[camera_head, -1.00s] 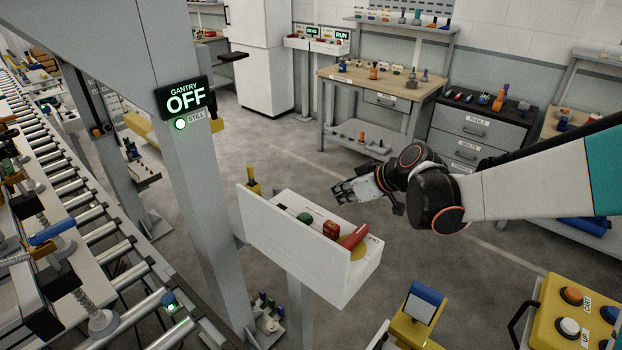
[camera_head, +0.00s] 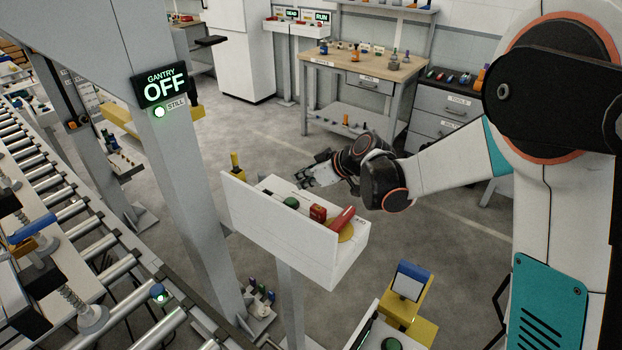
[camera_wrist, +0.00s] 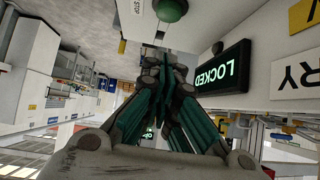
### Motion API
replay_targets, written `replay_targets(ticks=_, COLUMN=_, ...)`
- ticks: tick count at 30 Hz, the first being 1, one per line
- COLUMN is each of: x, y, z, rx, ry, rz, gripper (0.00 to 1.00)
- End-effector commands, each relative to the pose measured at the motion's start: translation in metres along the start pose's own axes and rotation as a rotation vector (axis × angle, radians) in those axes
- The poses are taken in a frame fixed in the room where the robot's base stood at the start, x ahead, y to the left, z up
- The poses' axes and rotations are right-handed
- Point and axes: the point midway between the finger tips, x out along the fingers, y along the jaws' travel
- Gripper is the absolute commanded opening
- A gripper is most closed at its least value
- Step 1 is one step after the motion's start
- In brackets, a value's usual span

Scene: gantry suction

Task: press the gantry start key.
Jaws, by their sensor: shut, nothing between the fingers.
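A white control box (camera_head: 330,262) stands on a post in the head view. On its top are a green button (camera_head: 291,202), a red block (camera_head: 318,212) and a red lever (camera_head: 343,218) over a yellow disc. I cannot read which control is the start key. My gripper (camera_head: 306,180) is shut and empty, just behind the box near its green-button end, apart from the button. In the wrist view my gripper (camera_wrist: 160,60) points toward a white panel with a green button (camera_wrist: 171,8). A display beside it (camera_wrist: 217,75) reads LOCKED, upside down. The gantry sign (camera_head: 161,84) reads OFF.
A lit lamp marked STILL (camera_head: 159,112) sits below the sign on the grey gantry post (camera_head: 195,200). A roller conveyor (camera_head: 120,282) runs at left. A yellow stand (camera_head: 405,315) is at front right. A workbench (camera_head: 365,68) stands behind; the floor between is clear.

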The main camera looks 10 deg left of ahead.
Motion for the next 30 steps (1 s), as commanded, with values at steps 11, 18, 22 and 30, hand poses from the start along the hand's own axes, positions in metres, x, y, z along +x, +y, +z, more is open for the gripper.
replay_targets(ticks=11, x=0.058, y=0.001, z=0.019, rx=0.001, ry=0.0, rz=0.001, gripper=0.0)
replay_targets(ticks=18, x=0.066, y=0.0, z=0.028, rx=0.001, ry=0.0, rz=0.001, gripper=0.0)
replay_targets(ticks=22, x=0.067, y=0.0, z=0.028, rx=0.001, ry=0.0, rz=0.001, gripper=0.0)
replay_targets(ticks=30, x=0.069, y=0.0, z=0.031, rx=0.001, ry=0.0, rz=0.001, gripper=0.0)
